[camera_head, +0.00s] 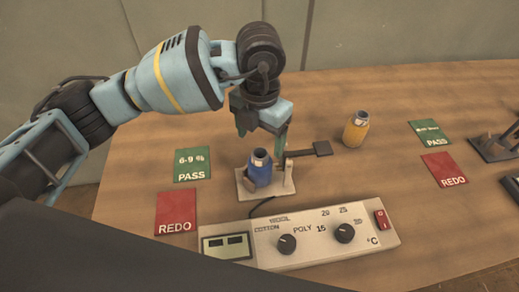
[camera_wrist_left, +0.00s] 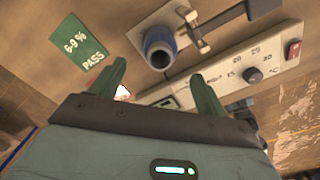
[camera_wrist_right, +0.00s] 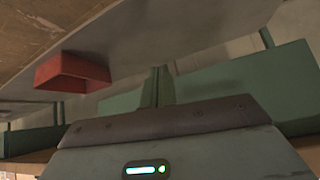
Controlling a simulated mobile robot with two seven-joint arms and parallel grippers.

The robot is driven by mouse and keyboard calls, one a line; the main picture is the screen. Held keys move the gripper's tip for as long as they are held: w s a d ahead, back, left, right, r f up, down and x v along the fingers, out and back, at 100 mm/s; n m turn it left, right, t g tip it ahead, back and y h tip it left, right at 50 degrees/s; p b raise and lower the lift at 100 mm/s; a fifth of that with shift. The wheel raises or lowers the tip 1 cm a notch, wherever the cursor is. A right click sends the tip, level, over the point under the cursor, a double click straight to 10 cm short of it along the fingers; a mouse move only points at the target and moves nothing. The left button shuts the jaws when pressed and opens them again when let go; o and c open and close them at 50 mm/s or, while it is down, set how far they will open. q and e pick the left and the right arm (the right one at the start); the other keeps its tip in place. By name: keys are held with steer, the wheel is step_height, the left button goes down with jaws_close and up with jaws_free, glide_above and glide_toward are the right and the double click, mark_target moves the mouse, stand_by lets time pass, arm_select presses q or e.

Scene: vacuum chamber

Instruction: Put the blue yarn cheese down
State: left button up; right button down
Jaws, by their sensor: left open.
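The blue yarn cheese (camera_head: 260,168) stands upright on the small white stand (camera_head: 282,190) behind the meter. It also shows in the left wrist view (camera_wrist_left: 158,50), ahead of the fingertips. My left gripper (camera_head: 262,135) is open and empty, just above and behind the blue cheese in the head view. Its two green fingers are apart in the left wrist view (camera_wrist_left: 162,78), with nothing between them. My right gripper (camera_wrist_right: 160,80) shows only in its own wrist view, fingers together with nothing visible between them.
A yellow yarn cheese (camera_head: 355,129) stands right of the stand. The meter (camera_head: 310,240) with knobs lies in front. Green PASS (camera_head: 192,165) and red REDO (camera_head: 176,212) cards lie left; another pair lies right. The right wrist view shows a red open box (camera_wrist_right: 73,72).

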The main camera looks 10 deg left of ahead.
arm_select(q)
steer(key=shift+r, duration=1.65)
